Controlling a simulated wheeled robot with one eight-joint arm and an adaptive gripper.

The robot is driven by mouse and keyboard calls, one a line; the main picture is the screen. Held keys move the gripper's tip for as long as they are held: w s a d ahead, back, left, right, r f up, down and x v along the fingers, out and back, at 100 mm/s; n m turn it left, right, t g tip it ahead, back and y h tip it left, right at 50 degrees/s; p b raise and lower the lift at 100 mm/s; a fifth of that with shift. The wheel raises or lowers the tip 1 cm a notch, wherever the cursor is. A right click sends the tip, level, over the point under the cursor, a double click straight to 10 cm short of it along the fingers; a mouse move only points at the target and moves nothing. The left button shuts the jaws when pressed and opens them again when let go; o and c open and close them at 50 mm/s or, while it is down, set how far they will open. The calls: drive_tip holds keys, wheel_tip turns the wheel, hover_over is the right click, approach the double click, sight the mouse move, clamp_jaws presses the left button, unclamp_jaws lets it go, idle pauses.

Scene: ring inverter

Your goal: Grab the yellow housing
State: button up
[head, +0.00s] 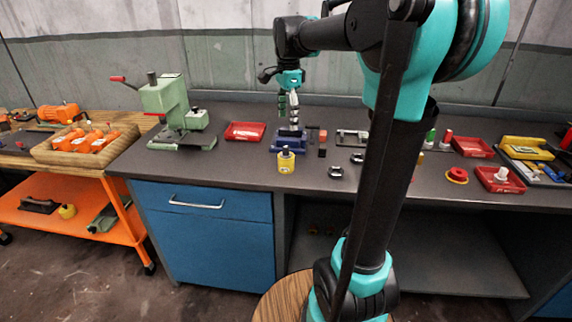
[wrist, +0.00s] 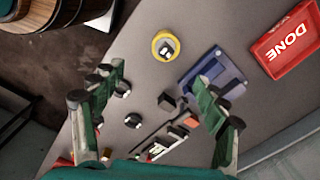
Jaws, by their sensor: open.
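The yellow housing (head: 286,161) is a short yellow cylinder with a dark top part, upright near the front edge of the grey bench. In the wrist view the yellow housing (wrist: 157,54) shows from above as a yellow ring with black and white parts inside. My gripper (head: 288,112) is open, with its fingers pointing down above the blue fixture (head: 279,147), behind the housing. In the wrist view my gripper (wrist: 160,95) has its fingers wide apart with nothing held between them. The housing lies beyond the fingertips, apart from them.
The blue fixture (wrist: 231,75) sits close beside the housing. A red tray (head: 245,131) marked DONE lies behind left, and a green press (head: 168,108) stands further left. Black rings (head: 335,172) and small blocks lie to the right. Bench surface left of the housing is clear.

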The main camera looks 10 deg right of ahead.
sight(286, 147)
drive_tip(key=shift+m, duration=0.5)
drive_tip(key=f, duration=0.7)
drive_tip(key=w+f, duration=0.1)
drive_tip(key=f, duration=0.3)
drive_tip(key=shift+a, duration=0.15)
drive_tip(key=shift+w+f, duration=0.15)
drive_tip(key=shift+f, duration=1.1)
drive_tip(key=shift+w+f, duration=0.1)
drive_tip(key=shift+f, duration=1.1)
drive_tip(key=c, duration=1.5)
drive_tip(key=shift+r, duration=0.1)
